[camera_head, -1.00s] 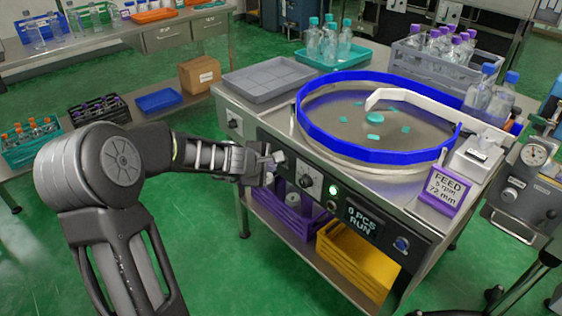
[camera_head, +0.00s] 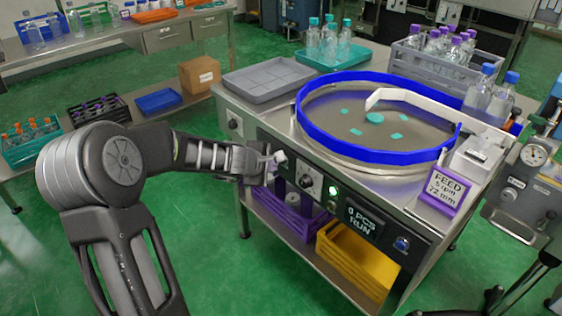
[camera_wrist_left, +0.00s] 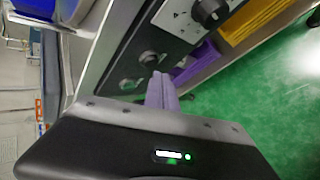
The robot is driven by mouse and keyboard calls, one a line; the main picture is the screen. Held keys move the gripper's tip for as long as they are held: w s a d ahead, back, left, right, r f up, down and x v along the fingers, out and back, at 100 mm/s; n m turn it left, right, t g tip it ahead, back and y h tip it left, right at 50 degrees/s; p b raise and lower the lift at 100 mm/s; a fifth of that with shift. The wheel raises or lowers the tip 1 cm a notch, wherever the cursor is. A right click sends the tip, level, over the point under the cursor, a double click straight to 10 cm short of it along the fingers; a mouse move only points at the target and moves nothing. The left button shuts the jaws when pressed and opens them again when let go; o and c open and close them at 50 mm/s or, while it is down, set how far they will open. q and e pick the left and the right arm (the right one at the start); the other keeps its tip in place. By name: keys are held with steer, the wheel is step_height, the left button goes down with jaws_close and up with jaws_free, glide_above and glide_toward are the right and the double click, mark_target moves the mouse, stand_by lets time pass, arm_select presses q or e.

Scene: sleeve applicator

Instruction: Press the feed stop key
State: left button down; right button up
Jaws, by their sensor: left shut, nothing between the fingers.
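The black control panel (camera_head: 268,143) runs along the front of the steel feeder bench. It carries a dial knob (camera_head: 308,181), a green lit button (camera_head: 333,190), a display (camera_head: 363,223) reading "0 PCS RUN" and a blue control (camera_head: 401,243). No readable label marks the feed stop key, so I cannot tell which control it is. My left gripper (camera_head: 278,159) is shut and empty at the panel's left part, left of the dial knob. In the left wrist view its fingers (camera_wrist_left: 161,83) point at the panel near small round controls (camera_wrist_left: 148,57); contact is unclear. My right gripper is not in view.
A blue-rimmed round feeder bowl (camera_head: 378,150) with teal caps sits on the bench. A grey tray (camera_head: 270,80) lies beside it. A purple crate (camera_head: 300,222) and a yellow crate (camera_head: 357,262) sit below the panel. Green floor is clear in front.

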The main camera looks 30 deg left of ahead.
arm_select(q)
steer(key=shift+w+d, duration=0.1)
steer(key=shift+w, duration=0.15)
steer(key=shift+w+d, duration=0.15)
steer(key=shift+w, duration=0.25)
stand_by(0.7)
steer(key=shift+s, duration=0.1)
steer(key=shift+s+a, duration=0.25)
steer(key=shift+s, duration=0.45)
steer(key=s, duration=0.1)
steer(key=s+a+b, duration=0.1)
steer(key=s, duration=0.1)
steer(key=s+b, duration=0.1)
steer(key=shift+s+a, duration=0.25)
steer(key=shift+s, duration=0.15)
stand_by(0.9)
